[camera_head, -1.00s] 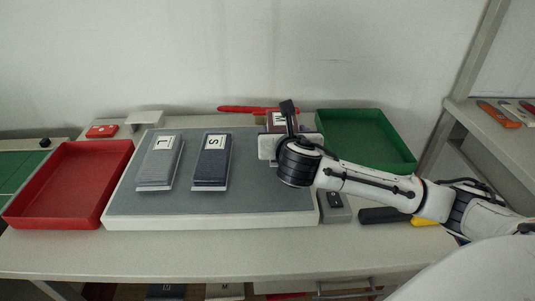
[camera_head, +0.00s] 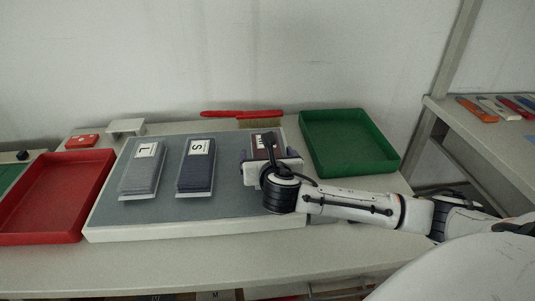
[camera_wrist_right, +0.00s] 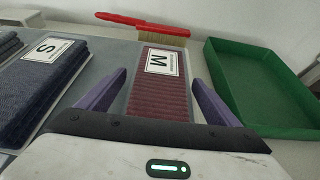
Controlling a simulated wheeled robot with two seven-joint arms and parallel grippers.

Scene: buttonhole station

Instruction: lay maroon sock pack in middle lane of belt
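The maroon sock pack (camera_head: 264,144), with a white M label, lies at the right side of the grey belt (camera_head: 227,205). In the right wrist view the pack (camera_wrist_right: 160,97) lies between the purple fingers of my right gripper (camera_wrist_right: 160,80), with a gap on each side. My right gripper (camera_head: 264,152) is open around the pack's near part in the head view and hides its near end. A grey L pack (camera_head: 142,172) lies at the belt's left, and a navy S pack (camera_head: 195,170) lies between the other two. My left gripper is not in view.
A green tray (camera_head: 350,172) stands right of the belt and a red tray (camera_head: 105,178) left of it. A red-handled brush (camera_head: 242,114) lies behind the belt. A small red box (camera_head: 82,141) and a white stand (camera_head: 126,126) are at back left.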

